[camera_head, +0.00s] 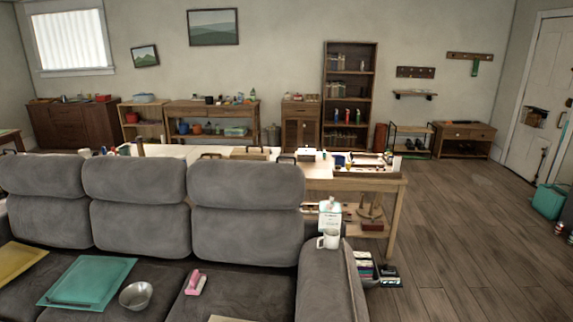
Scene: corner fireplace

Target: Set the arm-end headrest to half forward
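The grey sofa has three back sections in view, each with a padded headrest on top. The arm-end headrest (247,185) is the rightmost one, beside the sofa's right armrest (325,285). It stands roughly upright above its back cushion (248,232); its exact tilt is hard to tell. The middle headrest (135,180) and the left headrest (42,175) stand in line with it and look similar. Neither of my grippers is in view, and nothing touches the arm-end headrest from the front.
A white mug (330,240) and a pale labelled item (331,214) are at the armrest. The seat holds a teal tray (88,281), metal bowl (136,295), pink object (195,283) and yellow board (17,261). A wooden table (370,184) stands behind. The floor right is largely clear.

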